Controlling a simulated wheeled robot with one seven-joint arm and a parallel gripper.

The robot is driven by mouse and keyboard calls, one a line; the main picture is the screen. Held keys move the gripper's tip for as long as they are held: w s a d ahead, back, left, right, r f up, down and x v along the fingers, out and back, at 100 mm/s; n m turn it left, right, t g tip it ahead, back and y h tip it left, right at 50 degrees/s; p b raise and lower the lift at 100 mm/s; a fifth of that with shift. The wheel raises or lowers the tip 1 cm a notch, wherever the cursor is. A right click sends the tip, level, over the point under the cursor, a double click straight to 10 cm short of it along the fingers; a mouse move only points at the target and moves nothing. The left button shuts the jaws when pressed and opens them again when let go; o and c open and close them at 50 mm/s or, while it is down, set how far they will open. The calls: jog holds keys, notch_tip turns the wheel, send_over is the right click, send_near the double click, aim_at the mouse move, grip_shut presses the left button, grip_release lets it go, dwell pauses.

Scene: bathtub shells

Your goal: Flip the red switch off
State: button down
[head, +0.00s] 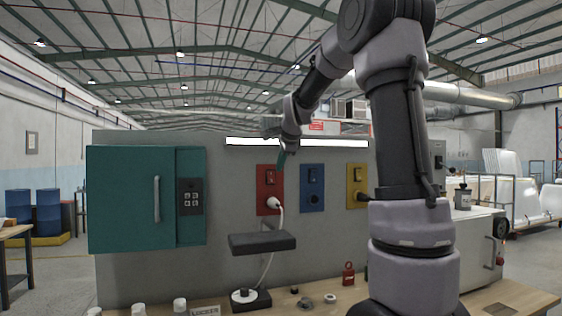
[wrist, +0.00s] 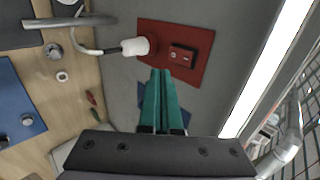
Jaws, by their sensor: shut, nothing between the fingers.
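The red switch plate (head: 267,198) is on the grey wall panel, left of a blue plate (head: 312,201) and a yellow plate (head: 356,187). In the wrist view the red rocker (wrist: 183,55) shows clearly on the red plate (wrist: 200,37). My gripper (head: 282,160) is at the plate's upper right in the head view. Its teal fingers (wrist: 161,72) are shut and empty, with tips near the rocker. I cannot tell whether they touch the plate. The fingers partly cover the blue plate in the wrist view.
A dark shelf (head: 262,243) juts out below the red plate, with the plug's white cable hanging past it. A teal cabinet (head: 132,200) is on the left. A light bar (head: 297,143) runs above the plates. A red padlock (head: 348,274) stands on the wooden bench below.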

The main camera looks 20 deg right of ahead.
aim_at(271, 182)
jog(key=x, duration=0.5)
jog(key=w+r+x, duration=0.1)
jog(key=x, duration=0.1)
jog(key=shift+w+f, duration=0.15)
jog(key=shift+w, duration=0.8)
